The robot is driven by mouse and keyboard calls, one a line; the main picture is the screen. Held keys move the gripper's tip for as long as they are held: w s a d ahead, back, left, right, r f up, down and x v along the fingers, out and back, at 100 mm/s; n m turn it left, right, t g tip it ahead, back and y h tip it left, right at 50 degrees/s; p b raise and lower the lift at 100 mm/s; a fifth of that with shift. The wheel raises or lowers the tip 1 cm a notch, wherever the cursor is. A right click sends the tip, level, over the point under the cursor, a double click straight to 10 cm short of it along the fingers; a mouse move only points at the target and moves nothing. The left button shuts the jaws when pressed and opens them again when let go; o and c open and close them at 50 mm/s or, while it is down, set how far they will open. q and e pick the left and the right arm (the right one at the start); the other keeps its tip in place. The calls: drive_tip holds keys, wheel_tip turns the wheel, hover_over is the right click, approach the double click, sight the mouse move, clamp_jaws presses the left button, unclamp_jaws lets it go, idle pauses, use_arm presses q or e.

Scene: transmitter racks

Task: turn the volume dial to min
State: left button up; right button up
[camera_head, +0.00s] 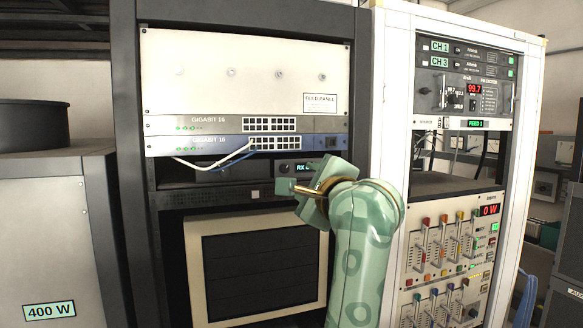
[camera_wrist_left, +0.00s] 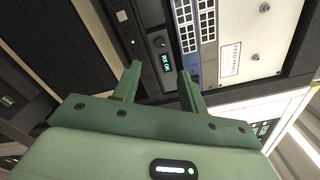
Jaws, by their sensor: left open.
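A dark receiver panel (camera_head: 232,170) sits below the two switch units, with a lit "RX" display (camera_head: 304,168) partly hidden by my left gripper. In the left wrist view the display (camera_wrist_left: 166,62) reads "RX OK". A small round dark knob (camera_wrist_left: 160,42) sits beside it, and it looks like the volume dial; its setting is too small to read. My left gripper (camera_head: 290,187) is in front of this panel. In the left wrist view its fingers (camera_wrist_left: 160,78) are apart and empty, with the display and knob seen between and beyond them. My right gripper is not in view.
A cream-framed louvred vent (camera_head: 258,265) is below. An open rack (camera_head: 388,100) with sliders stands at right, and a 400 W cabinet (camera_head: 45,245) at left.

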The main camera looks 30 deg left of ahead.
use_arm(q)
drive_tip(key=p, duration=0.3)
approach(285, 169)
drive_tip(key=w, duration=0.2)
drive_tip(key=w+a+p, duration=0.1)
drive_tip(key=a, duration=0.2)
drive_tip(key=w+a+p, duration=0.1)
drive_tip(key=a, duration=0.1)
drive_tip(key=shift+w+a+r+p, duration=0.15)
drive_tip(key=shift+w+a+p, duration=0.15)
drive_tip(key=shift+w+a, duration=0.35)
drive_tip(key=shift+w, duration=0.25)
drive_tip(key=shift+f, duration=0.25)
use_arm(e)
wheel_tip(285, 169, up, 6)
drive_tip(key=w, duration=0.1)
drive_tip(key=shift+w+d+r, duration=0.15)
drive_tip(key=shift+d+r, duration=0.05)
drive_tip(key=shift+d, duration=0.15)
use_arm(q)
drive_tip(key=shift+c, duration=0.3)
drive_tip(key=shift+s, duration=0.1)
clamp_jaws()
